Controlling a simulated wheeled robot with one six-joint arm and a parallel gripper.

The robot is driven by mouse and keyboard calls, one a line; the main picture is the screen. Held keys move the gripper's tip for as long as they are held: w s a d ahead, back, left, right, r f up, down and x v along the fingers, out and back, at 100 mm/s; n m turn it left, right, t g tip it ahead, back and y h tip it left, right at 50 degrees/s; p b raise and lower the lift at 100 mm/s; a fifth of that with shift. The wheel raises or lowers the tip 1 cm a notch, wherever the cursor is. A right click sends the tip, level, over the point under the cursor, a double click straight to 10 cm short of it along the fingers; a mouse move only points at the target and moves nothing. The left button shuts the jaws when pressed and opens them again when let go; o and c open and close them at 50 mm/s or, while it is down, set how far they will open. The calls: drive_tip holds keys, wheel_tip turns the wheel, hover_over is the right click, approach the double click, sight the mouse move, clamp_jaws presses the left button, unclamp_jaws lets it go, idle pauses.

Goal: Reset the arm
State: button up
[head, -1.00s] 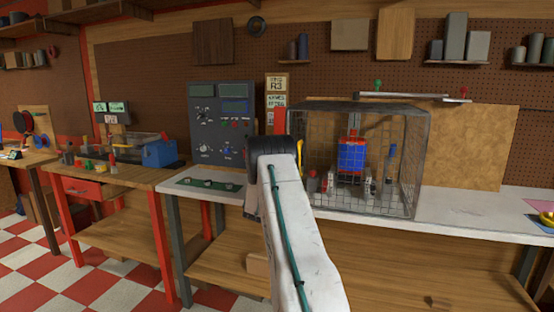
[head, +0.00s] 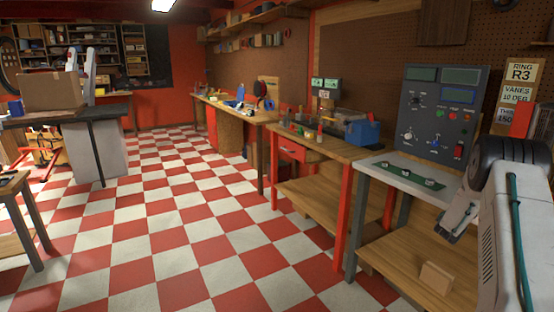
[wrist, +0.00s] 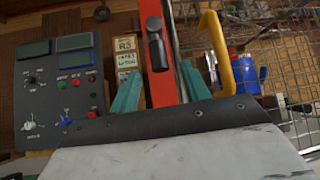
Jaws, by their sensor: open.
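My white arm (head: 505,230) with its teal cable and black joint shows at the right edge of the head view. The fingers are not clear there. In the wrist view my gripper (wrist: 160,80) has two teal fingers set apart, so it is open. A red upright bar (wrist: 152,40) with a black fitting shows between the fingers' lines. I cannot tell how far beyond them it is, and nothing is visibly held. A yellow handle (wrist: 219,55) stands right of the fingers.
A grey control panel (head: 440,112) stands on the white bench, also left in the wrist view (wrist: 62,85). A wire cage (wrist: 285,55) is close on the right. A wooden workbench (head: 330,150) with a blue box (head: 362,133) stands farther left. The checkered floor (head: 190,220) is open.

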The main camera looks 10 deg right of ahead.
drive_tip(key=s+d+f+m+g+y, duration=0.2)
drive_tip(key=s+f+m+g+y, duration=0.1)
drive_tip(key=s+f+m+g, duration=0.3)
drive_tip(key=s+a+r+m+g+y, duration=0.3)
drive_tip(key=s+a+m+g+y, duration=0.35)
drive_tip(key=s, duration=0.25)
drive_tip(key=s+a+r+m+t+y, duration=0.2)
drive_tip(key=s+a+y, duration=0.3)
drive_tip(key=a, duration=1.3)
drive_tip(key=s+a+r+m+t+y, duration=0.2)
drive_tip(key=s+a+t+y, duration=0.3)
drive_tip(key=a, duration=1.2)
drive_tip(key=s+a+r+m+t+y, duration=0.3)
drive_tip(key=s+a+y, duration=0.4)
drive_tip(key=a, duration=1.1)
drive_tip(key=shift+s+a+r+t, duration=0.25)
drive_tip(key=shift+s+a+t, duration=0.1)
drive_tip(key=shift+s, duration=0.4)
